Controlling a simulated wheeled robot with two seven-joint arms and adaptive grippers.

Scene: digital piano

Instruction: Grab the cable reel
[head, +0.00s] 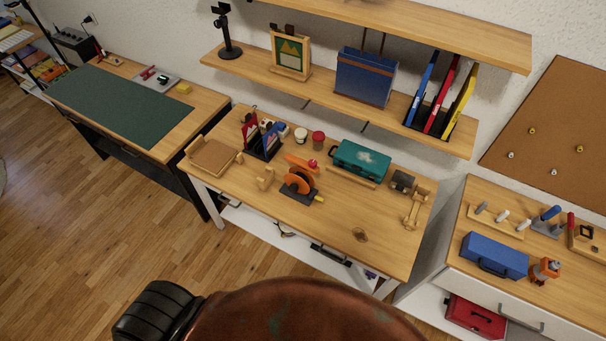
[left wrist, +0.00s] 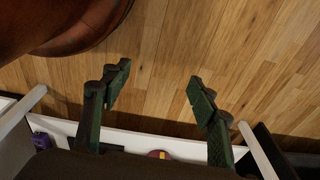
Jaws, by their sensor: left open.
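The cable reel (head: 299,181) appears to be the orange round item on a dark base, standing on the middle wooden table in the head view. A small yellow piece sits at its right side. In the left wrist view my left gripper (left wrist: 158,85) is open and empty, with wood floor visible between its dark green fingers. I cannot make out the reel in that view. Neither gripper shows in the head view, and my right gripper is in no view.
The wooden table (head: 335,222) has clear room at its front. A tool holder (head: 263,139), a teal case (head: 361,161) and a wooden tray (head: 213,157) stand around the reel. A shelf (head: 325,91) hangs above the back. A white lower shelf (left wrist: 125,140) shows in the left wrist view.

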